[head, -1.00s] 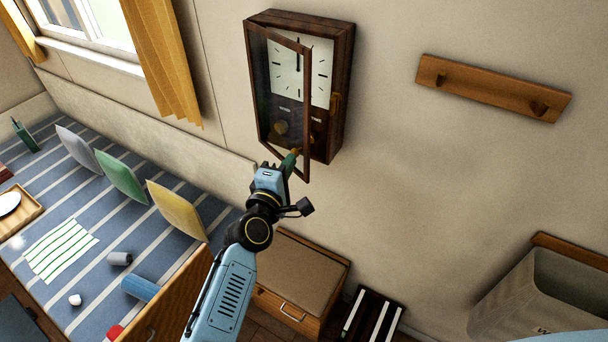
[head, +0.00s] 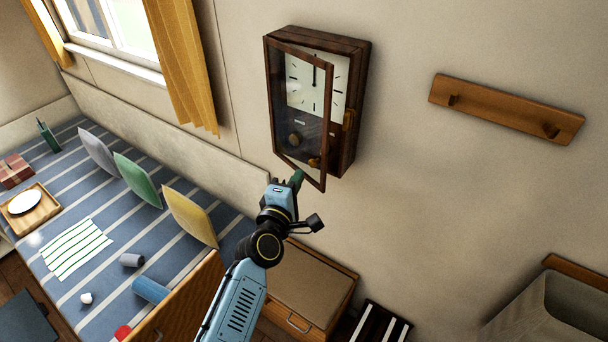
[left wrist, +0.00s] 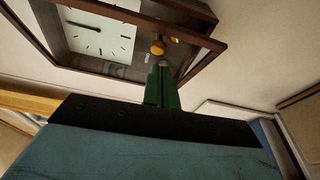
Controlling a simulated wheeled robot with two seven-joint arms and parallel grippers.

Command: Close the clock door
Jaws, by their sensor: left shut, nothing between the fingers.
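The clock (head: 357,110) is a dark wooden wall case with a white dial (head: 300,85). Its glazed clock door (head: 328,120) is hinged at the left and stands partly open, its right edge out from the case. A small brass knob (head: 314,162) shows low near that edge. My left gripper (head: 298,177) is shut and empty at the door's lower edge, below and left of the knob. In the left wrist view its green fingers (left wrist: 162,85) point towards the knob (left wrist: 157,47); contact cannot be told. My right gripper is out of view.
A wooden peg rail (head: 505,108) is on the wall to the right. Below the clock is a cabinet with a padded top (head: 310,275). A striped bed (head: 100,245) with several cushions fills the left. A grey bin (head: 550,310) stands at lower right.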

